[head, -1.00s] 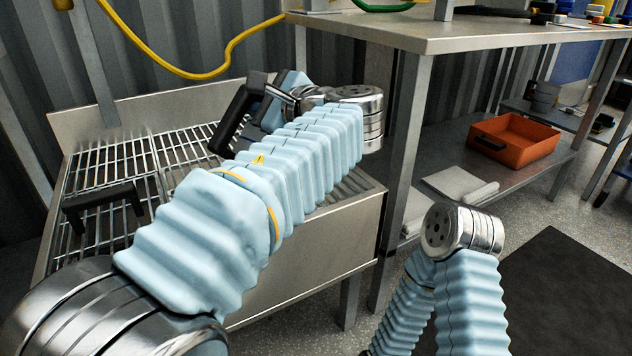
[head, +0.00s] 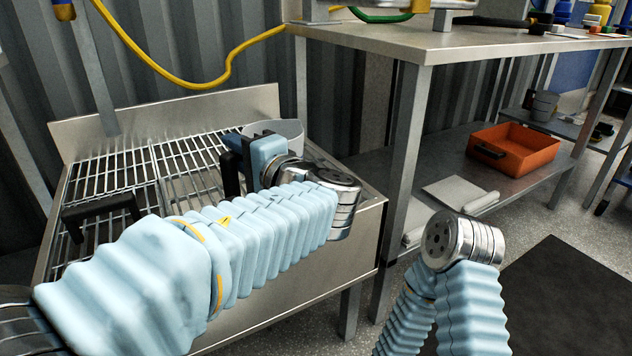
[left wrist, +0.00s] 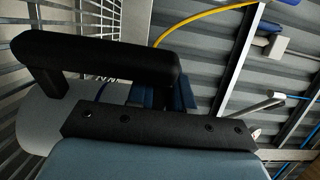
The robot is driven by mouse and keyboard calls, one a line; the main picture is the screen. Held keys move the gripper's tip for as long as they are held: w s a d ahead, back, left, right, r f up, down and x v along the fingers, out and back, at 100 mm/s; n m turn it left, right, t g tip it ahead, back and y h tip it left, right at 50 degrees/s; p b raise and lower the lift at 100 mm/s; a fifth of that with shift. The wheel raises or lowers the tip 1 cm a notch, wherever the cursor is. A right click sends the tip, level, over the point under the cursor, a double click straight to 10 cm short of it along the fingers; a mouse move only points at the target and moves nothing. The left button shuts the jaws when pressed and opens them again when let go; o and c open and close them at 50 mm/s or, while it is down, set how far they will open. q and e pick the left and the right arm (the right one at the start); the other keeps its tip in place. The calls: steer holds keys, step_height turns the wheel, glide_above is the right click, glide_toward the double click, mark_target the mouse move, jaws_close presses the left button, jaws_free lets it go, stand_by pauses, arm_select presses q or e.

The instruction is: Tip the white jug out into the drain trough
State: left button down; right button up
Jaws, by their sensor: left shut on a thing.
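The white jug (head: 287,130) shows in part in the head view, pale grey, behind my left gripper and over the back right of the drain trough. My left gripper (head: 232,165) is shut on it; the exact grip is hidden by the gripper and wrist. In the left wrist view a pale curved surface, likely the jug (left wrist: 42,112), lies beside the black finger. I cannot tell the jug's exact tilt or what it holds. The drain trough (head: 290,256) is a steel basin with wire grates on top. My right gripper is out of the picture.
A black handle (head: 100,212) stands on the left grate. A steel table (head: 440,42) stands close on the right, with an orange tray (head: 513,148) on its lower shelf. A yellow hose (head: 180,82) hangs along the corrugated wall.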

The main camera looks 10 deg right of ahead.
arm_select(q)
steer(key=s+a+r, duration=0.3)
steer(key=a+r, duration=0.1)
steer(key=shift+s+r+p, duration=0.3)
steer(key=shift+s+r, duration=0.1)
steer(key=shift+a, duration=0.1)
stand_by(0.7)
